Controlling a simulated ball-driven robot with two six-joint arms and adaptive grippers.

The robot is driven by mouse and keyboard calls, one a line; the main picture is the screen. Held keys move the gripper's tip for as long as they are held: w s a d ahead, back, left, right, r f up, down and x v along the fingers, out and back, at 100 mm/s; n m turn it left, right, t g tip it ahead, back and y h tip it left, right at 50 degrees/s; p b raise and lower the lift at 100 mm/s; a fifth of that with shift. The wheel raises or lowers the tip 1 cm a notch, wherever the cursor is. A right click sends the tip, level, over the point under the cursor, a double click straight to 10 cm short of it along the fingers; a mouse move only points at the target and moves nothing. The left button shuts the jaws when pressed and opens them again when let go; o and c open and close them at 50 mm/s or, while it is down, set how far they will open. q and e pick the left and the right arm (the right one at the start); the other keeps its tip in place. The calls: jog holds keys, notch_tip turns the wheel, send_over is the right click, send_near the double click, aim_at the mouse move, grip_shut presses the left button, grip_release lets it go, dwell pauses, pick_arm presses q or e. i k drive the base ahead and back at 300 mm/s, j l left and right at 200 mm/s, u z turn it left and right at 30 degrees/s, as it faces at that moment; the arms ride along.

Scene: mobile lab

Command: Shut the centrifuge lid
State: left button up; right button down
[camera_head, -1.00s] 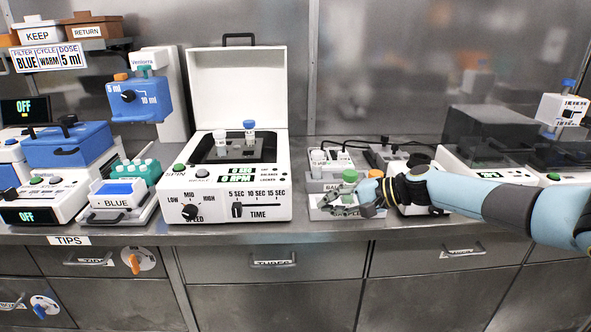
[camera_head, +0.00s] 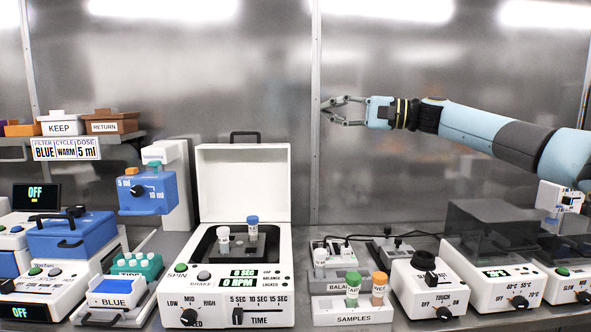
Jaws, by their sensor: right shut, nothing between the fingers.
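The white centrifuge (camera_head: 265,268) stands left of the middle of the bench. Its lid (camera_head: 243,184) is open and stands upright at the back, with a dark handle (camera_head: 245,135) on its top edge. A white-capped tube (camera_head: 223,240) and a blue-capped tube (camera_head: 252,229) stand in the dark chamber. The display reads 0 SEC and 0 RPM. My right gripper (camera_head: 325,111) is shut and empty, raised in front of the back wall. It is to the right of the lid and higher, touching nothing. My left gripper is not in view.
Right of the centrifuge is the SAMPLES rack (camera_head: 352,317) with a green-capped tube (camera_head: 352,289) and an orange-capped tube (camera_head: 379,289). A TOUCH mixer (camera_head: 428,287) stands beside it. A blue dispenser (camera_head: 147,194) stands close on the left. The space above the rack is clear.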

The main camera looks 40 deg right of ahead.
aim_at(235, 182)
jog(key=i+l, duration=0.35)
jog(key=l, duration=0.15)
jog(key=i+l, duration=0.75)
jog(key=l, duration=0.2)
